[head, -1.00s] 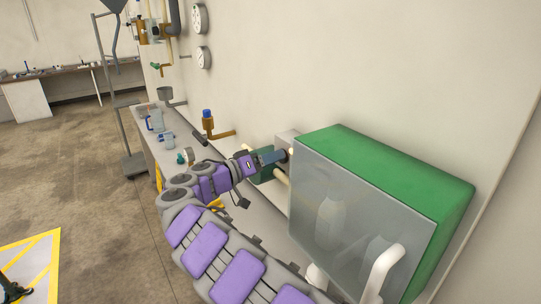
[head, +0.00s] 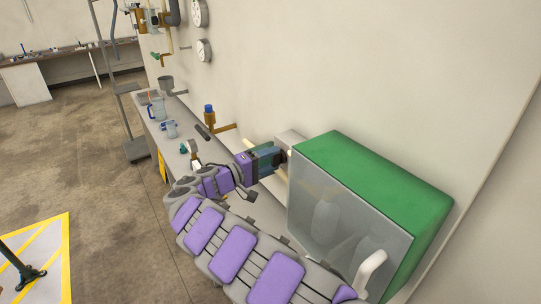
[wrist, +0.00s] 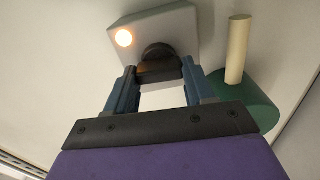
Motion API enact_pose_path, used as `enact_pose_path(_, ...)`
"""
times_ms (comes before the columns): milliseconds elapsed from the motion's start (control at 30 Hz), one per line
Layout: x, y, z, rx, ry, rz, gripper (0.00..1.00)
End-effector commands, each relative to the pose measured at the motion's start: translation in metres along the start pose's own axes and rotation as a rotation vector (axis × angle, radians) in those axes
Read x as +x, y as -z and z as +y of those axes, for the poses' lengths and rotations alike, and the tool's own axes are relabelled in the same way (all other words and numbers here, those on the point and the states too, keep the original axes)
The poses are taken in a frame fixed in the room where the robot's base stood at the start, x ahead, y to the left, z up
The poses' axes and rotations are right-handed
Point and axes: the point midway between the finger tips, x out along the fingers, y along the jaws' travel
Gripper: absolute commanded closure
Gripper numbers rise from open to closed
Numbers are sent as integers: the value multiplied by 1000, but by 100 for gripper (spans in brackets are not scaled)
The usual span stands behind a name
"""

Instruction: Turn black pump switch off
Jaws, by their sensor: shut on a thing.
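The black pump switch (wrist: 158,52) is a dark round knob on the face of a pale grey box (wrist: 183,22). A lamp (wrist: 124,37) beside it on the box glows warm white. In the wrist view my gripper (wrist: 158,70) has its two blue-grey fingers on either side of the knob, closed on its dark grip. The head view shows my gripper (head: 280,158) at the wall, against the same grey box (head: 289,138). The knob itself is hidden there by my fingers.
A green cabinet (head: 385,175) with a clear front and white handle (head: 370,270) stands close right of my gripper. A green round part with a cream pipe (wrist: 238,50) is right of the switch.

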Motion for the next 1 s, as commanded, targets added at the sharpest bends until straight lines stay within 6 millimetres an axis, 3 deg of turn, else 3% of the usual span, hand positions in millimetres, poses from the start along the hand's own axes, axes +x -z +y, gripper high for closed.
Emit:
enact_pose_path(700,-1,1,-4,-77,6,4,77)
enact_pose_path(733,-1,1,-4,-77,6,4,44)
enact_pose_path(1000,-2,-1,-1,-73,2,2,21)
